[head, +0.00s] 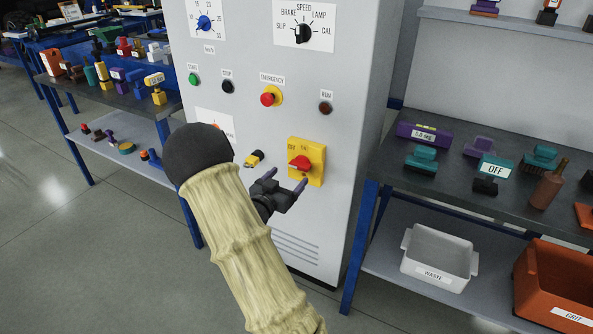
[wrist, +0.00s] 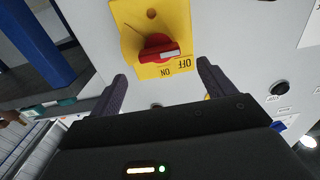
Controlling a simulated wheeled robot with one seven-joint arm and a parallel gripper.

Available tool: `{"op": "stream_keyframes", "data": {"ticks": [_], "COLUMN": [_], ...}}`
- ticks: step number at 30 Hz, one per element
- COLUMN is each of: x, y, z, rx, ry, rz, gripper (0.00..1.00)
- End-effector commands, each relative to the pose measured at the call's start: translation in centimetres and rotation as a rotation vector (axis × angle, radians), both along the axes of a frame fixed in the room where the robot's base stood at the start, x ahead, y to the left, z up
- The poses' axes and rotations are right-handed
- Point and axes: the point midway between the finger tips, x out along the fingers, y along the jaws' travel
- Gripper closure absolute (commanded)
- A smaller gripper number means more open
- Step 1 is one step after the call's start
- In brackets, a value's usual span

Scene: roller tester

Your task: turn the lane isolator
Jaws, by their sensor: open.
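The lane isolator is a red rotary handle (head: 300,163) on a yellow plate (head: 318,153), low on the front of the grey cabinet. In the wrist view the red handle (wrist: 159,48) shows a white mark on one end, and the yellow plate (wrist: 128,42) carries the words ON and OFF. The picture there is turned over. The white mark points toward the OFF side. My gripper (head: 289,184) is open and empty just in front of and below the handle. Its two dark fingers (wrist: 161,82) point at the plate and stand apart from the handle.
The cabinet (head: 230,100) also carries a red emergency button (head: 268,97), a green start button (head: 194,79), a black selector (head: 303,33) and a small yellow part (head: 254,159) left of the plate. A shelf (head: 470,197) with tools and bins stands close on the right.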

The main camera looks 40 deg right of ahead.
Motion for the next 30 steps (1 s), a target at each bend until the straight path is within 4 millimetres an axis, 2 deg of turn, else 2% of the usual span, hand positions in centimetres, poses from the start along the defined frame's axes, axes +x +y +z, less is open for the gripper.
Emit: {"op": "stream_keyframes", "data": {"ticks": [3, 9, 14, 21, 23, 28, 30], "x": [0.7, 1.9, 2.3, 2.3, 2.3, 2.3, 2.3], "y": [-2.1, -4.8, -5.6, -5.7, -5.7, -5.6, -5.6], "z": [-0.1, -0.1, 0.0, 0.0, 0.0, 0.0, 0.0], "rx": [-0.002, -0.001, -0.001, 0.0, 0.0, 0.0, 0.0], "ry": [-0.001, -0.001, 0.001, 0.001, 0.001, 0.001, 0.001], "rz": [-0.004, -0.003, 0.0, 0.0, 0.0, 0.0, 0.0], "gripper": [0.18, 0.18, 0.18, 0.18, 0.28, 0.61, 0.63]}}
